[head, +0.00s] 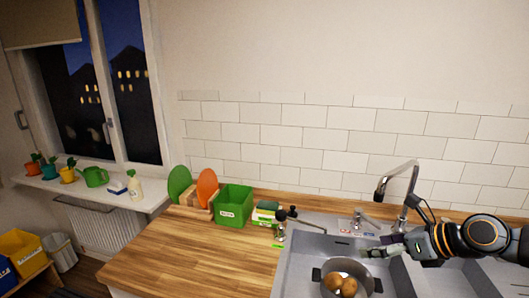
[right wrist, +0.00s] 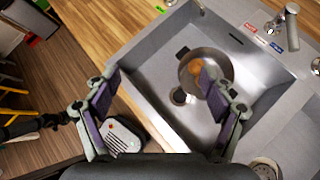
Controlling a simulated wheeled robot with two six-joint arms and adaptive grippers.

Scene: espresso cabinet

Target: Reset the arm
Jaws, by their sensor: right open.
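My right gripper (head: 384,252) reaches in from the right in the head view, above the sink and beside the pot. In the right wrist view its two fingers (right wrist: 160,88) are spread apart with nothing between them. My right arm bends in over the right side of the sink. My left gripper is in neither view.
A metal pot (head: 318,276) with brown round items (head: 341,284) stands in the grey sink (right wrist: 150,75). A tall faucet (head: 398,180) rises behind. A green box (head: 233,206) and upright green and orange boards (head: 207,188) stand at the counter's back. The wooden counter (head: 190,250) is clear in front.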

